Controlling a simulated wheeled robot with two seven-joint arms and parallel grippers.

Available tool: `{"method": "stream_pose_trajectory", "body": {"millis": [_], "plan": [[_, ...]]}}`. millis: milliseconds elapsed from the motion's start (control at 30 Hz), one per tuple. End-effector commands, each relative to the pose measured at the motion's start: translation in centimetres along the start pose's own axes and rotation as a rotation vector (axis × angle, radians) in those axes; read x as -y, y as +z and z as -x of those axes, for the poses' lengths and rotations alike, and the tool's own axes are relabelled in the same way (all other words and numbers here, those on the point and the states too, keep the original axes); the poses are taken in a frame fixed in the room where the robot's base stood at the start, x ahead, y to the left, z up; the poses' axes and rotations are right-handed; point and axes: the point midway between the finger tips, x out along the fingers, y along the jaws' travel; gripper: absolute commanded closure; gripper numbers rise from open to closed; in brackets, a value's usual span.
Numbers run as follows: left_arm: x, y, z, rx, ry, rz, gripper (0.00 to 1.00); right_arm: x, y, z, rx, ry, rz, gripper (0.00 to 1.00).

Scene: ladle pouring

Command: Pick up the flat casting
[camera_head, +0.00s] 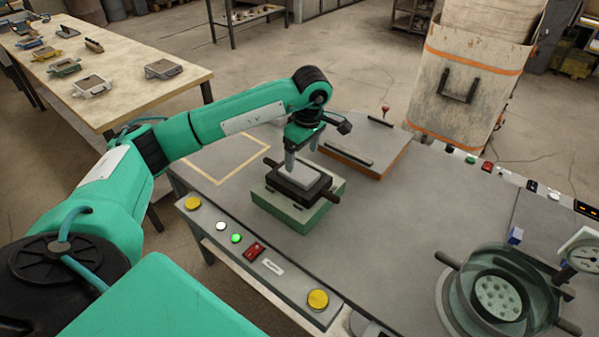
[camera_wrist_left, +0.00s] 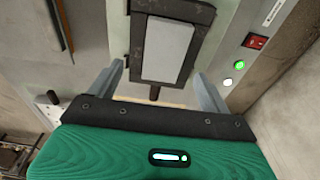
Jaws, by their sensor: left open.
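The flat casting (camera_head: 299,176) is a light grey rectangular slab lying in a black mould frame (camera_head: 314,194) with dark handles. The frame sits on a green block (camera_head: 325,212) on the grey workbench. In the left wrist view the casting (camera_wrist_left: 168,50) lies ahead, between the lines of the two fingers. My left gripper (camera_head: 302,150) is open and empty, just above the far side of the casting in the head view. In the left wrist view its fingers (camera_wrist_left: 160,82) stand wide apart, one to each side. My right gripper does not show.
Behind the block is an orange-edged grey plate (camera_head: 366,153). Buttons (camera_head: 236,238) line the bench's front edge.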

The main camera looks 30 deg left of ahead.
Motion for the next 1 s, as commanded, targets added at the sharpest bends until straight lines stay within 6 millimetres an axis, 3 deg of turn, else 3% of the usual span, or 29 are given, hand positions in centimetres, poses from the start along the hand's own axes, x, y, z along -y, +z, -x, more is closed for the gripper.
{"method": "stream_pose_trajectory", "body": {"millis": [167,433,733,767,1000], "plan": [[0.2,0.1,-1.2,-0.001,-0.004,0.000,0.19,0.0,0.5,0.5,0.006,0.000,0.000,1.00],[0.5,0.3,-4.7,0.000,-0.003,-0.001,0.19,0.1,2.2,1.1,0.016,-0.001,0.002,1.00],[0.5,0.3,-5.4,0.000,-0.001,-0.001,0.19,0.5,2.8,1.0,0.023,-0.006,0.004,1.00],[0.5,0.3,-5.4,0.000,-0.001,-0.001,0.21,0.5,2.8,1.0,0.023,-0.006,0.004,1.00],[0.5,0.3,-5.4,0.000,-0.001,-0.001,0.68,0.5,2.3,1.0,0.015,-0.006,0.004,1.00]]}}
